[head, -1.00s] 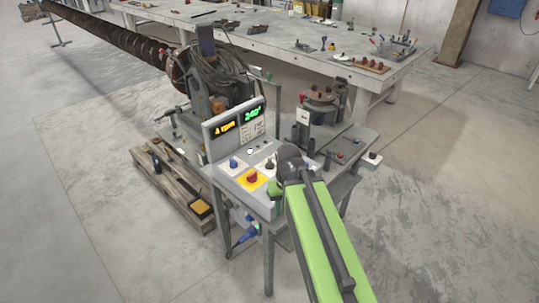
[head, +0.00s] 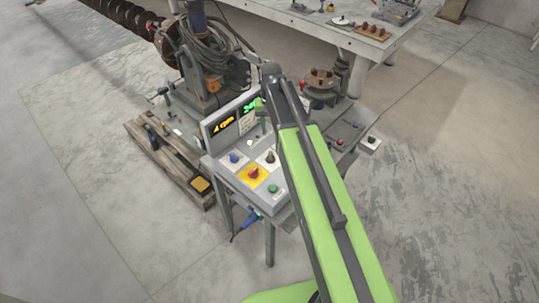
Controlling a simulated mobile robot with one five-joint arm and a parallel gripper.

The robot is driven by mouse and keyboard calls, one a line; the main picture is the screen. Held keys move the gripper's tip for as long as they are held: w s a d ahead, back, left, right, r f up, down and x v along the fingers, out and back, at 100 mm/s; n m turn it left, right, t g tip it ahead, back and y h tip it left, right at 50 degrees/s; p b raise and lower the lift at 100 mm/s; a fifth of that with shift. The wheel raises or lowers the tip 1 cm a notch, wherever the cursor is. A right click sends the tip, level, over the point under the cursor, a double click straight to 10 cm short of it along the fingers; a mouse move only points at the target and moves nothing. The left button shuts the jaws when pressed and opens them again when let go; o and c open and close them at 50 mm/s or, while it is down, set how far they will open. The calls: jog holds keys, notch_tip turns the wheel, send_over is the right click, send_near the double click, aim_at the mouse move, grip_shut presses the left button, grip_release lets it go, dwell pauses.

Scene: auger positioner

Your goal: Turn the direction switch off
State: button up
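The control box (head: 218,141) stands on a metal table, with a yellow and a green readout on its upright face. Its sloping panel carries a blue knob (head: 234,157), a black knob (head: 269,157), a red knob (head: 253,172) on a yellow plate and a green button (head: 273,188). The labels are too small to read, so I cannot tell which control is the direction switch. My green arm reaches up from the bottom right. My gripper (head: 263,124) hangs in front of the green readout, above the black knob; its fingers are too small to read.
A round fixture (head: 320,79) and small controls sit on the table right of the box. Cables and a motor unit (head: 205,75) stand behind it. A wooden pallet (head: 165,160) lies on the floor at left. A long workbench (head: 310,25) is at the back. The floor in front is open.

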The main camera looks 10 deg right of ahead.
aim_at(271, 155)
notch_tip(271, 155, down, 15)
jog(key=b, duration=1.4)
jog(key=shift+s+f, duration=0.1)
jog(key=shift+c, duration=0.3)
grip_shut()
